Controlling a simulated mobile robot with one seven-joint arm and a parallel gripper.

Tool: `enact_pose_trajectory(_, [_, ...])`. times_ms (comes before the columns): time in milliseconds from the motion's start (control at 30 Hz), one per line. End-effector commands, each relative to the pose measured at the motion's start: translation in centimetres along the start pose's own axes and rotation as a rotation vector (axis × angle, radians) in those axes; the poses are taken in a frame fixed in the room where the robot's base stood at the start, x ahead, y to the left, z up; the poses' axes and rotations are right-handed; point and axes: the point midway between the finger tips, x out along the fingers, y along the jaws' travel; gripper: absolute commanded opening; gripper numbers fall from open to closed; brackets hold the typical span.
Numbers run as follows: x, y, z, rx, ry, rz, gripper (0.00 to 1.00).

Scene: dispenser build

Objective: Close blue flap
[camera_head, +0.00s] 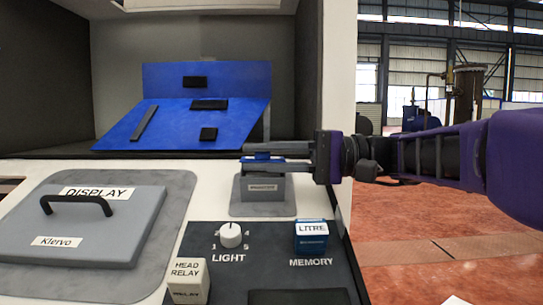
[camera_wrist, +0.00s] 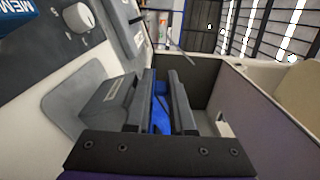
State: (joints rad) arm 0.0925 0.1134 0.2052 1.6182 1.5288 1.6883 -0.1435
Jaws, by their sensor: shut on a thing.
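A small blue flap (camera_head: 262,155) shows at the top of a small grey box (camera_head: 263,188) with a label too small to read. My gripper (camera_head: 248,158) reaches in from the right, level, with one finger above the other in the head view. It is shut on the blue flap, just above the box. In the wrist view the blue flap (camera_wrist: 160,108) shows between the two fingers, beside the grey box (camera_wrist: 108,98). The fingers hide much of the flap, so its angle and hinge cannot be told.
A large tilted blue panel (camera_head: 190,122) with black pieces stands in the recess behind. A grey DISPLAY lid (camera_head: 85,228) with a black handle lies at left. In front are a LIGHT knob (camera_head: 231,234), a HEAD RELAY block (camera_head: 187,281) and a blue-and-white LITRE block (camera_head: 311,237).

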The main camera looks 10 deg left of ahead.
Motion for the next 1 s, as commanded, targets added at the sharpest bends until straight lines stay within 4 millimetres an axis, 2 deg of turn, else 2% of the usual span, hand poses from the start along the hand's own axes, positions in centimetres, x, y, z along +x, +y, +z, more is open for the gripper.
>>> enact_pose_trajectory(367, [-0.03,-0.08,-0.01,-0.005,0.001,-0.001,0.0])
enact_pose_trajectory(400, [-0.02,-0.08,-0.01,-0.005,0.001,-0.001,0.27])
enact_pose_trajectory(500, [-0.02,-0.07,-0.01,-0.005,0.001,-0.001,0.45])
enact_pose_trajectory(533, [-0.02,-0.06,-0.01,-0.004,0.001,-0.001,0.48])
enact_pose_trajectory(1000, [0.0,0.02,-0.03,0.011,0.0,0.001,0.48])
